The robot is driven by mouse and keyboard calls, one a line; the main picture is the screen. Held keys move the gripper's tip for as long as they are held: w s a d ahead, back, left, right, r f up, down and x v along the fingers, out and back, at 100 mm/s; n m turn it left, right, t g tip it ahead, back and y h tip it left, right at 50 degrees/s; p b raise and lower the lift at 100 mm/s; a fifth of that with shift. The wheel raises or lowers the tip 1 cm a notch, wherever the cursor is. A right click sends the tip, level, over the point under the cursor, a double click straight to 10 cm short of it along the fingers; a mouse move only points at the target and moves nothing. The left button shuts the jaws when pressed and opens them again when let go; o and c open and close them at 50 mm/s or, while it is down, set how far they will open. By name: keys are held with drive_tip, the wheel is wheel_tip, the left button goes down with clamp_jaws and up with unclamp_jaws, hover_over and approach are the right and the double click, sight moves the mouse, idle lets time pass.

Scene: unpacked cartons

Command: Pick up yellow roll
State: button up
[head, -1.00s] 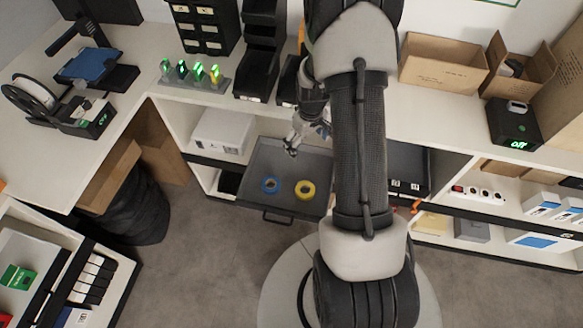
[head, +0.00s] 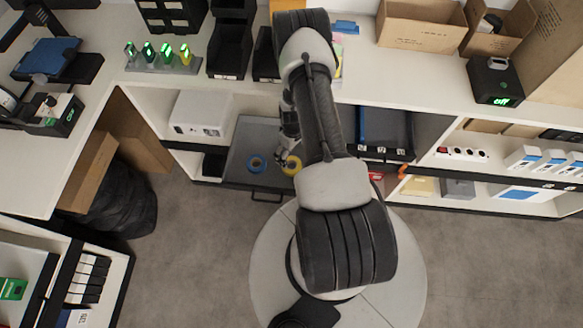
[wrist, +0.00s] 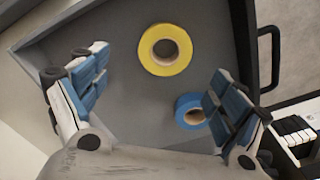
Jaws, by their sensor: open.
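The yellow roll (wrist: 184,59) lies flat in the grey drawer (wrist: 110,35), with its hollow core facing up in the wrist view. The blue roll (wrist: 192,108) also shows in the wrist view, partly behind my right finger. My gripper (wrist: 158,92) is open and empty, its fingers wide apart. The yellow roll lies ahead of the fingertips, between their lines. In the head view my gripper (head: 283,152) is over the drawer, beside the yellow roll.
The drawer's black handle (wrist: 268,58) sticks out at its front. A white box (head: 200,115) stands on the shelf left of the drawer. The worktop above carries black bins (head: 230,45) and green-lit devices (head: 165,52). Open cartons (head: 422,22) stand at the back right.

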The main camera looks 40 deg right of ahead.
sight(291, 167)
wheel_tip(291, 167, down, 2)
drive_tip(key=shift+f, duration=0.25)
drive_tip(key=f+b, duration=0.1)
drive_tip(key=f, duration=0.1)
drive_tip(key=f+b, duration=0.2)
drive_tip(key=f, duration=0.1)
drive_tip(key=shift+a+f, duration=0.3)
drive_tip(key=shift+a, duration=0.05)
drive_tip(key=shift+r, duration=0.1)
drive_tip(key=shift+c, duration=0.5)
drive_tip(key=c, duration=1.1)
